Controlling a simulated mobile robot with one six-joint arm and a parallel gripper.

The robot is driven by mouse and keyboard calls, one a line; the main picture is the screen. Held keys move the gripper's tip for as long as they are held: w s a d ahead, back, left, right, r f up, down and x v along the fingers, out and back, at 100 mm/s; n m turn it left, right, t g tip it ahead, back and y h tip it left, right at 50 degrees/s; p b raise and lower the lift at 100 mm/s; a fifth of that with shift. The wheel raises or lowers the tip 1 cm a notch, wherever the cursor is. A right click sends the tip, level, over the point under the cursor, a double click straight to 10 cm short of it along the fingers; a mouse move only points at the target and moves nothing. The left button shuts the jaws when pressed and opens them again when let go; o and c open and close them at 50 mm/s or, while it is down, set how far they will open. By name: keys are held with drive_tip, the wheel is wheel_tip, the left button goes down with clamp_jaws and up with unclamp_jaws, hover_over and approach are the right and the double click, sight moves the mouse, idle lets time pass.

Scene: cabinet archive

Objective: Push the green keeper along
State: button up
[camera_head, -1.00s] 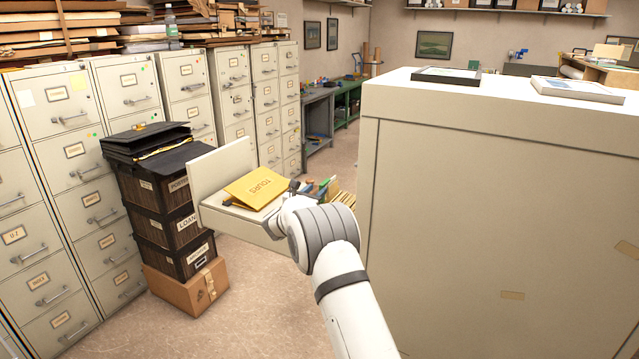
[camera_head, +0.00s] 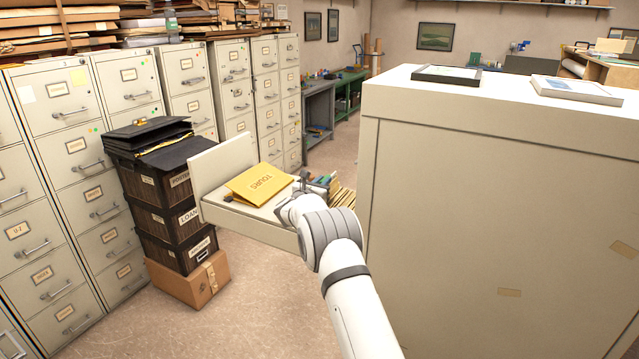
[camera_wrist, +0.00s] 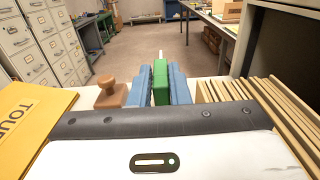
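In the head view my gripper (camera_head: 300,190) is over the pulled-out drawer (camera_head: 245,222), beside the small coloured items there.
A yellow folder marked TOURS (camera_head: 258,184) lies on the drawer's left part. A brown wooden stamp-like item (camera_wrist: 111,95) stands left of the blue blocks. Tan file folders (camera_wrist: 255,95) stand at right. A large beige cabinet (camera_head: 490,200) stands right of my arm; black boxes (camera_head: 165,215) are stacked left.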

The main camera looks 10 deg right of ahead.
clamp_jaws()
drive_tip(key=shift+b, duration=0.65)
drive_tip(key=shift+w+d+f+b, duration=0.15)
drive_tip(key=shift+w+f+b, duration=0.1)
drive_tip(key=shift+b, duration=0.8)
drive_tip(key=shift+r+b, duration=0.3)
drive_tip(key=shift+b, duration=0.4)
drive_tip(key=shift+r, duration=0.2)
drive_tip(key=o, duration=0.5)
unclamp_jaws()
drive_tip(key=shift+w+d+f, duration=0.1)
drive_tip(key=shift+w+f, duration=0.05)
